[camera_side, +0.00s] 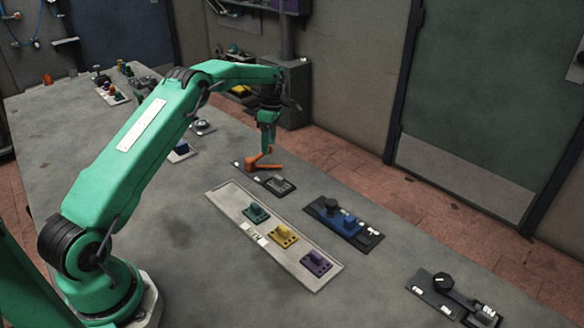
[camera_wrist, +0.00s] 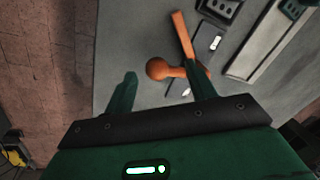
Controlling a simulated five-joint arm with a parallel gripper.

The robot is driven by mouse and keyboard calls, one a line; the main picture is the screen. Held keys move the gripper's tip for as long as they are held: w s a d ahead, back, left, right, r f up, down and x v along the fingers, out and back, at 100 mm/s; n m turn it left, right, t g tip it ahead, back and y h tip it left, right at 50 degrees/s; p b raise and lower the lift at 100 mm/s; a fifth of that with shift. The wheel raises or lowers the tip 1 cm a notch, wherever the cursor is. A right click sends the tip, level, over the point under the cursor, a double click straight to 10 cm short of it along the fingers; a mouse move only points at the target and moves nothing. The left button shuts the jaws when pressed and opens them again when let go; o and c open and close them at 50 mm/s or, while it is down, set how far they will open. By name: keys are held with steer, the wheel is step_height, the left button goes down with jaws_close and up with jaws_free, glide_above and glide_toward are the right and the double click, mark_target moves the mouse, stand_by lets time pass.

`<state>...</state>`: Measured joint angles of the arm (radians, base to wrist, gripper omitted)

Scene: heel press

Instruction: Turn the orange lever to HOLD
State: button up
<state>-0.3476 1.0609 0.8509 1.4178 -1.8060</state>
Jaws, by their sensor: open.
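The orange lever (camera_side: 265,167) sits on a dark base plate (camera_side: 285,187) near the far edge of the table, with its arm pointing right in the side view. In the wrist view the orange lever (camera_wrist: 182,37) shows a round knob and a long arm beside the dark plate (camera_wrist: 207,42). My gripper (camera_side: 267,150) is right above the lever in the side view. In the wrist view my gripper (camera_wrist: 165,85) is open, with the knob between and beyond its green fingers. Contact cannot be told. The HOLD mark is not readable.
A grey tray (camera_side: 221,196) with green, yellow and purple blocks lies in front of the lever. A blue switch unit (camera_side: 344,222) and a black knob unit (camera_side: 443,283) stand to the right. The table's far edge is close behind the lever.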

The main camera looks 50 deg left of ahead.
mark_target(272, 149)
steer(key=shift+s+d+f, duration=0.1)
steer(key=shift+f, duration=0.7)
jaws_close()
steer(key=shift+s+d+r+m, duration=0.1)
steer(key=shift+s+d+m, duration=0.1)
steer(key=shift+d+m, duration=0.65)
steer(key=shift+s+d+m, duration=0.2)
steer(key=shift+d+m, duration=0.25)
steer(key=shift+m, duration=0.8)
steer(key=shift+s+d+m, duration=0.3)
steer(key=shift+d+m, duration=0.2)
steer(key=shift+m, duration=0.4)
steer(key=shift+s+d+m, duration=0.3)
steer(key=shift+d+m, duration=0.2)
steer(key=shift+m, duration=0.4)
